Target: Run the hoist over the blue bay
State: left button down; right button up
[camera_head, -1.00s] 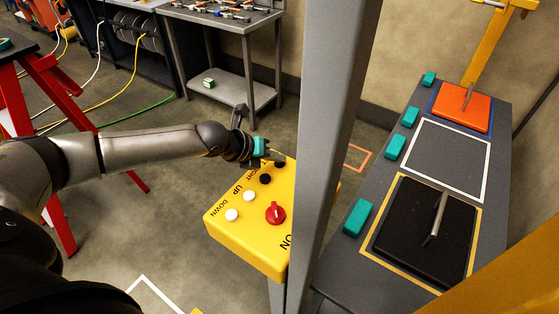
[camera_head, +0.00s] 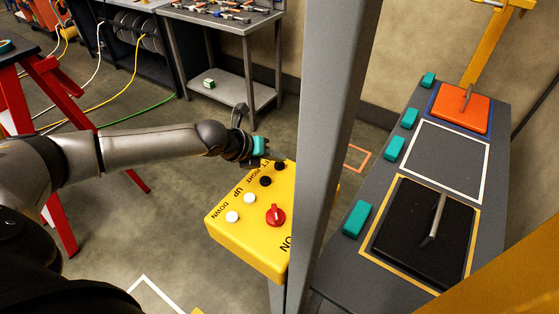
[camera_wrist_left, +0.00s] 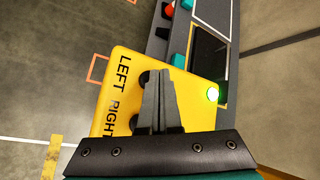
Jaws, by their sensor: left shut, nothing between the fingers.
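The yellow control box (camera_head: 250,235) has white UP (camera_head: 249,196) and DOWN (camera_head: 232,216) buttons, black RIGHT (camera_head: 265,181) and LEFT (camera_head: 279,165) buttons and a red knob (camera_head: 275,214). My left gripper (camera_head: 277,155) is shut and empty at the box's far end, beside the LEFT button. In the left wrist view its fingers (camera_wrist_left: 158,85) partly cover the black buttons; I cannot tell whether they touch. The blue-outlined bay (camera_head: 433,110) is at the far end of the grey bench and holds an orange block (camera_head: 462,105). The hoist itself is not clearly seen. My right gripper is out of view.
A grey post (camera_head: 335,130) stands right of the box and hides part of it. The bench (camera_head: 400,190) has an empty white-outlined bay (camera_head: 447,160), a black block (camera_head: 405,235) in the yellow bay and several teal blocks. A green light (camera_wrist_left: 213,94) glows on the box.

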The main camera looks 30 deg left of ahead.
aim_at(277, 167)
pick_arm(q)
jog(key=shift+r, duration=0.3)
notch_tip(277, 167, up, 5)
jog(key=p, duration=0.4)
jog(key=shift+p, duration=0.4)
jog(key=shift+f, duration=0.1)
dwell(1.2)
